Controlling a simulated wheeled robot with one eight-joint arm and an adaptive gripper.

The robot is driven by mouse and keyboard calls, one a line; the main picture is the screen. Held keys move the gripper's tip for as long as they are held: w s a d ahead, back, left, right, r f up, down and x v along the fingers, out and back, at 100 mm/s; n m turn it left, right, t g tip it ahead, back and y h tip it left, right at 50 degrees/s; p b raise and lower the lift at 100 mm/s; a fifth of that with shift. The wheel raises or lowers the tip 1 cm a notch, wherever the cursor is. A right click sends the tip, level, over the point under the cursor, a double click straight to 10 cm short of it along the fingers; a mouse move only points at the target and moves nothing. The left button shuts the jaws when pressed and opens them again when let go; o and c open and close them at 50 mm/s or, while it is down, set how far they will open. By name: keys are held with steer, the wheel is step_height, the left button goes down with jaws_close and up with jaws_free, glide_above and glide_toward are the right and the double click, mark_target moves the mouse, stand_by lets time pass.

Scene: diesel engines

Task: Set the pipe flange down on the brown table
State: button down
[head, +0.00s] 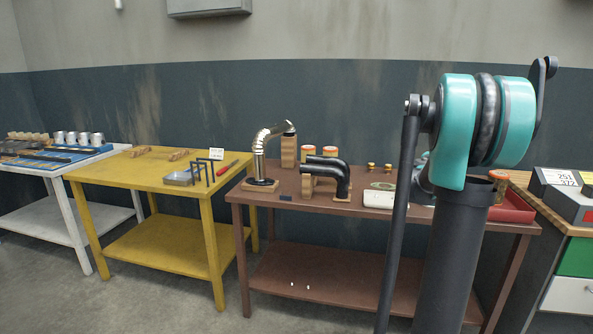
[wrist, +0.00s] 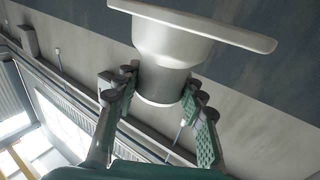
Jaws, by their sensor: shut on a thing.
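The pipe flange (wrist: 175,45) is a pale grey metal piece with a wide flat plate and a round neck. It shows at the top of the wrist view. My gripper (wrist: 160,88) is shut on its neck, with a green-padded finger on each side. The wrist view has wall and windows behind the flange, with no table surface under it. The brown table (head: 300,203) stands at the middle right of the head view. My arm hides part of its right side. The gripper and the flange do not show in the head view.
On the brown table are a silver elbow pipe (head: 259,155), a black elbow pipe (head: 342,178), wooden blocks, small jars and a red tray (head: 512,208). A yellow table (head: 120,172) stands to the left.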

steer(key=w+a+f+n+t+y, duration=0.1)
steer(key=w+a+f+n+y, duration=0.1)
steer(key=a+f, duration=0.5)
steer(key=w+a+f+n+t+y, duration=0.2)
steer(key=a+f+y, duration=0.4)
steer(key=a, duration=1)
steer(key=w+a+f+n+t+y, duration=0.1)
steer(key=w+a+f+n+y, duration=0.2)
steer(key=a+f, duration=0.5)
steer(key=a+n+y, duration=0.1)
steer(key=a, duration=0.2)
steer(key=shift+a+f+n+t, duration=0.15)
steer(key=shift+f+n+t, duration=0.15)
steer(key=shift+f, duration=0.1)
steer(key=shift+w, duration=0.1)
